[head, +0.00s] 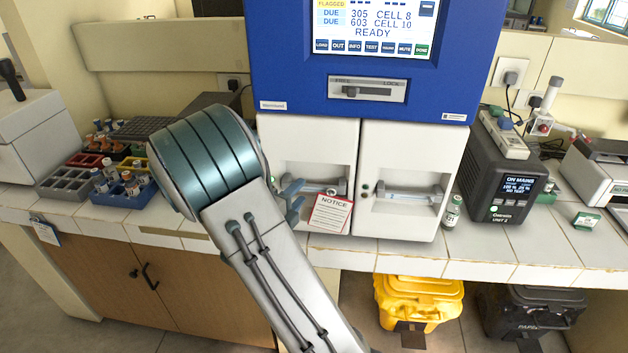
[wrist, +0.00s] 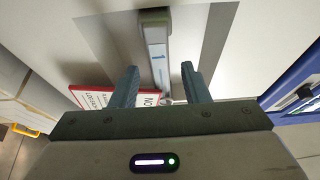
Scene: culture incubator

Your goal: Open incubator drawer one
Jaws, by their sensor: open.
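The incubator (head: 375,110) has a blue top and two white drawers side by side below. The left drawer (head: 308,140) looks shut; its bar handle (head: 330,185) is partly hidden by my gripper. In the wrist view this handle (wrist: 154,35) bears a blue "1". My gripper (head: 293,200) is at the left part of the handle. In the wrist view my gripper (wrist: 159,69) is open, with the handle's near end between its fingers and a gap on both sides. A red-edged notice card (head: 331,212) hangs at the handle, partly behind the fingers in the wrist view.
The right drawer (head: 400,180) looks shut. A FREE/LOCK slider (head: 366,90) sits above, its knob toward FREE. A small vial (head: 452,211) and a dark power unit (head: 497,170) stand to the right. Colored vial racks (head: 75,178) are at left. A yellow bin (head: 420,300) is below.

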